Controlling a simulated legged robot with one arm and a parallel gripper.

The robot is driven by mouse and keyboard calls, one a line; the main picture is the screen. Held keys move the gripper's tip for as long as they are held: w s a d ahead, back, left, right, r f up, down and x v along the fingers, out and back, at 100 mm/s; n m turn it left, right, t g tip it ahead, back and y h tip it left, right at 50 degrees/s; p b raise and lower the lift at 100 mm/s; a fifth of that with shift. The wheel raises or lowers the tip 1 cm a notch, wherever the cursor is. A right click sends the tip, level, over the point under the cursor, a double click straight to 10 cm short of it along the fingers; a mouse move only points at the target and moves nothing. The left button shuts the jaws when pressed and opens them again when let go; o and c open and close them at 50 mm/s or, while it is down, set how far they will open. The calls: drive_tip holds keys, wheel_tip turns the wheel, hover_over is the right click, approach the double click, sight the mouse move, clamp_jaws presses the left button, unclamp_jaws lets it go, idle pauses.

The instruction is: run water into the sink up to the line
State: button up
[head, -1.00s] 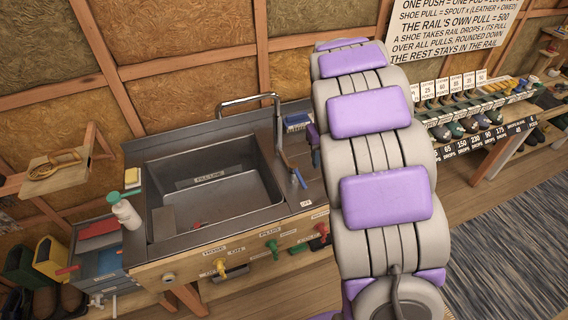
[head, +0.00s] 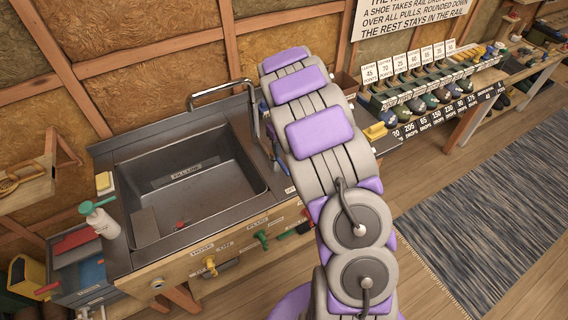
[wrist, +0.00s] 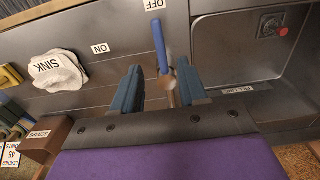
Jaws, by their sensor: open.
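The dark metal sink (head: 238,185) stands at the left in the head view, its basin showing no water that I can make out. A "FILL LINE" label (head: 187,173) is on its back wall, and the label also shows in the wrist view (wrist: 238,90). The chrome spout (head: 222,88) arches beside the basin. A blue lever (wrist: 159,45) shows in the wrist view, between an "ON" label (wrist: 101,48) and an "OFF" label (wrist: 154,5). My gripper (wrist: 160,88) is open, its two blue fingers on either side of the lever's base.
A red plug-like piece (head: 181,224) lies in the basin. A soap bottle (head: 100,219) and yellow sponge (head: 104,182) stand on the left rim. A white cloth marked SINK (wrist: 60,70) and brown scraps box (wrist: 48,139) are near the lever.

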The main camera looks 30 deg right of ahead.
sight(284, 166)
wheel_tip(284, 166, down, 7)
drive_tip(key=shift+f+b, duration=0.1)
drive_tip(key=shift+b, duration=0.25)
drive_tip(key=shift+d+f, duration=0.25)
drive_tip(key=shift+f, duration=0.25)
drive_tip(key=shift+a, duration=0.35)
drive_tip(key=shift+c, duration=0.3)
drive_tip(key=c, duration=0.3)
drive_tip(key=shift+d, duration=0.2)
clamp_jaws()
drive_tip(key=shift+a, duration=0.1)
